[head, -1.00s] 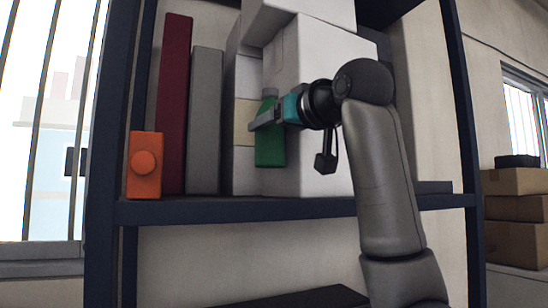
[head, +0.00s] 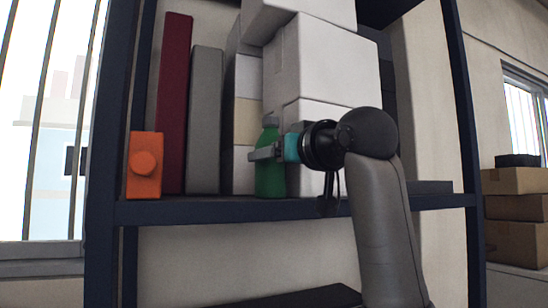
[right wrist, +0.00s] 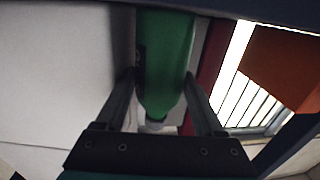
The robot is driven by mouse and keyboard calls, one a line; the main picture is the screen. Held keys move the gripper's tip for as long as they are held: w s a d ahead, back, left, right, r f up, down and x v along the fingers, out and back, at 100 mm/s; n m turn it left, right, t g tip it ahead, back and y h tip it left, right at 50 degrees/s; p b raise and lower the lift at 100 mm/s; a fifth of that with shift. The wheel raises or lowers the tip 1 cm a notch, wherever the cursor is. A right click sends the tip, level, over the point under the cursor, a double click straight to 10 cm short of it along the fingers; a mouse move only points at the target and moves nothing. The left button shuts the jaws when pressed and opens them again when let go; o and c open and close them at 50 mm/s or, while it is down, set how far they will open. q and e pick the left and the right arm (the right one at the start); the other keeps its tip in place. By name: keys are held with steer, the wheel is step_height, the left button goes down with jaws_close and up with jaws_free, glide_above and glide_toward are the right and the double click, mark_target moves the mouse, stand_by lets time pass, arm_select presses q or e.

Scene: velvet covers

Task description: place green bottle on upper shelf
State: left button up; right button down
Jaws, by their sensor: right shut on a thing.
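The green bottle (head: 270,176) is upright at the upper shelf (head: 300,208), its base at or just above the board near the front edge; I cannot tell if it touches. My right gripper (head: 266,154) is shut on the bottle's upper body, reaching in from the right. In the right wrist view the bottle (right wrist: 165,60) sits between the two fingers (right wrist: 160,95). My left gripper is not in view.
An orange box (head: 145,170) with a round knob stands at the shelf's left. A dark red binder (head: 174,100) and a grey binder (head: 205,120) stand beside it. White boxes (head: 325,65) are stacked behind the bottle. A blue post (head: 108,120) bounds the left.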

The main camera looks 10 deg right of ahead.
steer(key=shift+c, duration=1.9)
jaws_free()
steer(key=shift+f, duration=0.1)
steer(key=shift+o, duration=0.5)
steer(key=b+v, duration=0.4)
steer(key=v, duration=0.8)
steer(key=shift+b, duration=0.35)
